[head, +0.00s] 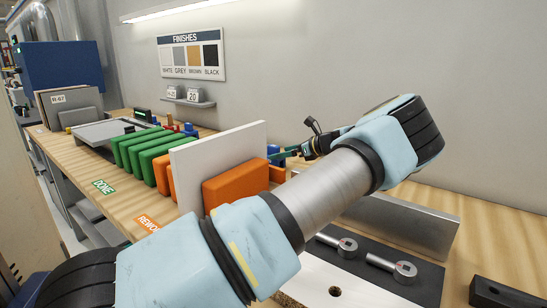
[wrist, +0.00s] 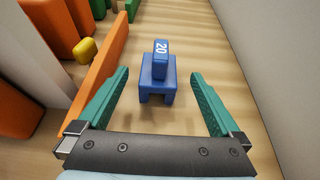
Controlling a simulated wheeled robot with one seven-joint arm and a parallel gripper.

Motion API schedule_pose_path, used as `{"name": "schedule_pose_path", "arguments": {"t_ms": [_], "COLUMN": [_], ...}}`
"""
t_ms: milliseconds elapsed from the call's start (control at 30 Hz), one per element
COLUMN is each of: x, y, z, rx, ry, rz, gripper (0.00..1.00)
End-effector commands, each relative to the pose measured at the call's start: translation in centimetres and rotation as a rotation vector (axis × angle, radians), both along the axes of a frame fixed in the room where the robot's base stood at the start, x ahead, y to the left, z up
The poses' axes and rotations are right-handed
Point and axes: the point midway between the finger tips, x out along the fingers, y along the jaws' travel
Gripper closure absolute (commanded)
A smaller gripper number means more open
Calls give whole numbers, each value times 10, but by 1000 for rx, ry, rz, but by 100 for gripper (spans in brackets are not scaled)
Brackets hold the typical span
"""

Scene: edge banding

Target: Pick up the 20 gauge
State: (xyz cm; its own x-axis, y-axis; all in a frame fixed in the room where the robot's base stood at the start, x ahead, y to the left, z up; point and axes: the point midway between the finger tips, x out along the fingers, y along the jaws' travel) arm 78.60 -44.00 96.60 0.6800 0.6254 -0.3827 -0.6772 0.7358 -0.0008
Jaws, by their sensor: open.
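The 20 gauge (wrist: 159,72) is a blue block with an upright tab marked 20, standing on the wooden bench in the wrist view. My gripper (wrist: 160,74) is open, its teal fingers apart on either side of the gauge, with space between each finger and the block. Nothing is held. In the head view my gripper (head: 287,153) is low behind the white panel, and a small blue part (head: 272,151) shows at its fingertips, mostly hidden by the panel.
An orange upright piece (wrist: 101,67) stands close to the left finger, with a yellow knob (wrist: 84,49) beyond it. The wall (wrist: 271,60) is on the right. In the head view the white panel (head: 215,150) and green blocks (head: 139,148) stand left of my arm.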

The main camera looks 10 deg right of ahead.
Motion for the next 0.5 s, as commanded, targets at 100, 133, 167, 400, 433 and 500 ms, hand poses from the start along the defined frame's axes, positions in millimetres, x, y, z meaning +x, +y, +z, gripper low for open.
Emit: {"name": "schedule_pose_path", "arguments": {"t_ms": [100, 133, 167, 400, 433, 500], "x": [11, 14, 17, 33, 33, 34], "y": [12, 15, 18, 31, 31, 31], "z": [-2, -3, -5, -17, -17, -18], "rx": [5, 5, 6, 1, 0, 0], "ry": [0, 0, 1, 0, 0, 0], "rz": [3, 4, 4, 1, 0, 0], "gripper": [0, 0, 0, 0, 0, 0]}}
